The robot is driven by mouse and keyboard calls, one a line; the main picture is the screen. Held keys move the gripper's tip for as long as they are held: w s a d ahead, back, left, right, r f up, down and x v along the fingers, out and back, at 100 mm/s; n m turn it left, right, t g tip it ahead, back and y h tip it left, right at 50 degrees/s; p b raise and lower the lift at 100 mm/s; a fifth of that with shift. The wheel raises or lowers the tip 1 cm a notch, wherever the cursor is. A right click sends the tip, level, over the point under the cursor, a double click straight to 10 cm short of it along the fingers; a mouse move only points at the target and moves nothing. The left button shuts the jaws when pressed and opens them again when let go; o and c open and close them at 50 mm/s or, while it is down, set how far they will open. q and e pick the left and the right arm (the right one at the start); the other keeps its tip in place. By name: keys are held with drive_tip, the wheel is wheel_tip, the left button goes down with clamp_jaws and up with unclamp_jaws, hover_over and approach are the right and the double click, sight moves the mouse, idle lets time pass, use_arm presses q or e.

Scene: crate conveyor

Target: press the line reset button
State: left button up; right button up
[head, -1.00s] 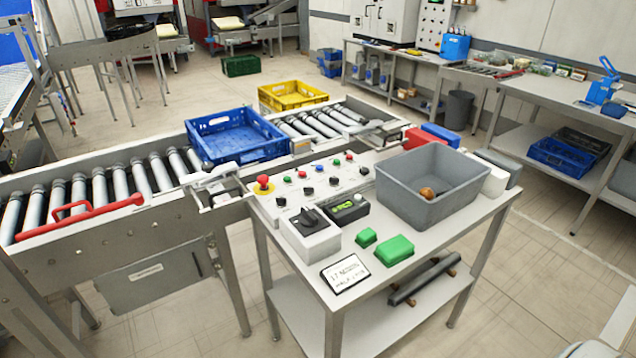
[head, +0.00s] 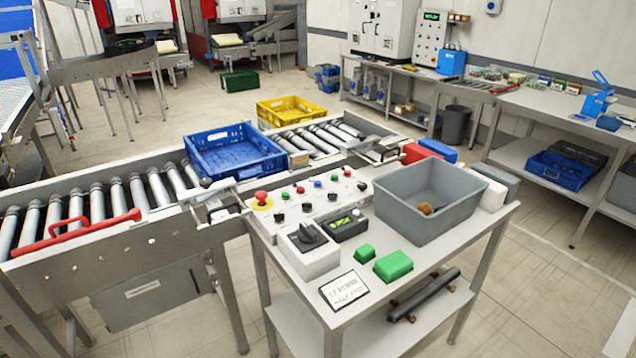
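A white control panel (head: 325,207) lies on the near table beside the conveyor. It carries a red mushroom button (head: 261,197) on a yellow ring at its left end, and several small red, green, blue, white and black buttons and knobs. I cannot read any labels, so I cannot tell which one is the line reset button. A grey box with a black rotary switch (head: 307,236) stands in front of the panel, next to a dark device with a green display (head: 344,222). Neither of my grippers is in view.
A grey bin (head: 428,203) with a brown object inside stands right of the panel. Green blocks (head: 393,266) and a written card (head: 344,290) lie in front.

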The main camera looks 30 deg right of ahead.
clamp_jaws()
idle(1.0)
